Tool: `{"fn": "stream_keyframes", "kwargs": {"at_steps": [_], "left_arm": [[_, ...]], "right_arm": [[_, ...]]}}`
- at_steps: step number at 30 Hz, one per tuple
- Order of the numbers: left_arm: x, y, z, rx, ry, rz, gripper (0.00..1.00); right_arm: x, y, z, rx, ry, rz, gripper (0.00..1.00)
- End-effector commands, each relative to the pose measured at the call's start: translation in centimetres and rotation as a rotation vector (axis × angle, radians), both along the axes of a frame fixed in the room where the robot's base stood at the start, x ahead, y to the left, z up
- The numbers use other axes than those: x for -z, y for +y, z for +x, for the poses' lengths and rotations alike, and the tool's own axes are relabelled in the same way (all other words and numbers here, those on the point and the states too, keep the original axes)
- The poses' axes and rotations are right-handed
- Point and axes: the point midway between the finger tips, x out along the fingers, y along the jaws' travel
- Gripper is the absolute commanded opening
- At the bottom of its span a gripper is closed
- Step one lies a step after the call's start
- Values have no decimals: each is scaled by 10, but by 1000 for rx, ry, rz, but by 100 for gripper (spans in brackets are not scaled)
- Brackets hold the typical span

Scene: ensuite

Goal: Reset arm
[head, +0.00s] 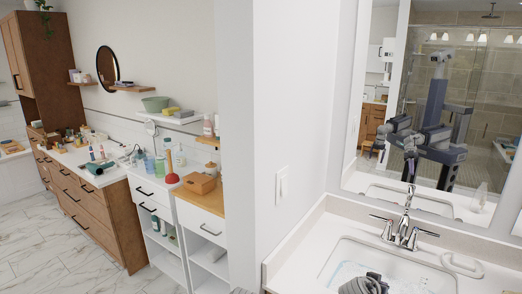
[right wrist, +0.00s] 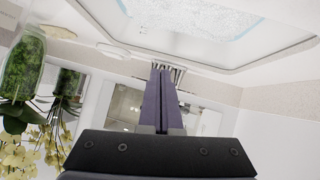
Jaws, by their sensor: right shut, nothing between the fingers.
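In the right wrist view, my right gripper (right wrist: 167,68) has its two long fingers together, with nothing held between them. The basin (right wrist: 235,22) shows beyond the fingertips at the top of that view. In the head view, a dark grey part of one of my arms shows at the bottom edge, over the near part of the sink (head: 340,262); I cannot tell which arm it belongs to. No left gripper fingers can be made out directly.
A chrome faucet (head: 402,232) stands behind the basin, below a mirror (head: 385,165) reflecting me. A white wall (head: 290,110) borders the counter at left. A plunger (head: 172,178) stands by the far shelves. Potted plants (right wrist: 25,70) fill the wrist view's left side.

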Motion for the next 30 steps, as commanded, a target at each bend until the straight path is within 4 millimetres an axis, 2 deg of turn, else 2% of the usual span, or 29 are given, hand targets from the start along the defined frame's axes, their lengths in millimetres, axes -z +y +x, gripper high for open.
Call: {"fn": "stream_keyframes", "kwargs": {"at_steps": [1, 5, 6, 9, 12, 15, 18, 21, 30], "left_arm": [[4, 0, 0, 0, 0, 0, 100], [11, 0, 0, 0, 0, 0, 100], [13, 0, 0, 0, 0, 0, 100], [17, 0, 0, 0, 0, 0, 100], [20, 0, 0, 0, 0, 0, 100], [23, 0, 0, 0, 0, 0, 100], [24, 0, 0, 0, 0, 0, 100], [24, 0, 0, 0, 0, 0, 100], [24, 0, 0, 0, 0, 0, 100]], "right_arm": [[16, 24, -2, -35, 68, 26, 0], [57, 96, -22, -166, 306, 104, 0], [70, 121, -31, -222, 390, 129, 0], [94, 178, -59, -373, 586, 185, 0], [110, 226, -89, -521, 754, 231, 0], [118, 261, -116, -650, 882, 263, 0], [122, 282, -135, -741, 966, 285, 0], [123, 293, -145, -790, 1009, 295, 0], [123, 295, -148, -805, 1024, 299, 0]]}}
